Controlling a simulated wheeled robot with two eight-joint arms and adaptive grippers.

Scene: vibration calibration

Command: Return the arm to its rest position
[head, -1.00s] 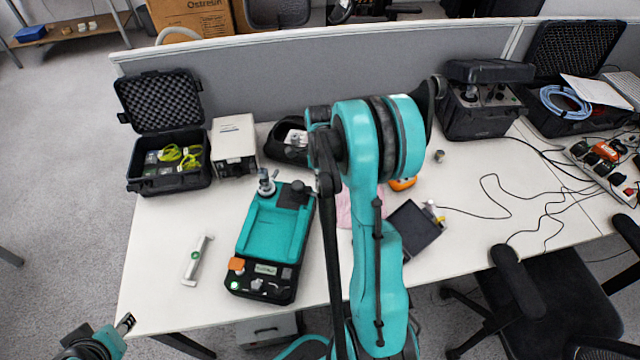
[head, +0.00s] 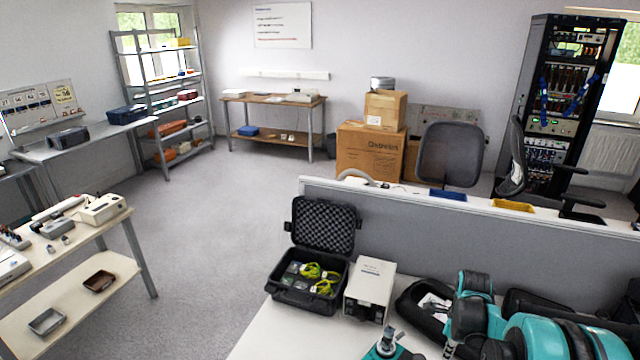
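My teal and black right arm (head: 545,338) reaches into the bottom right corner of the head view, over the white table (head: 285,335). My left arm is out of the picture.
An open black case (head: 308,300) with yellow-green items stands on the table beside a white box (head: 369,290). A black bag (head: 424,302) lies near my arm. A grey partition (head: 450,235) runs behind. Open carpet (head: 215,215) lies to the left.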

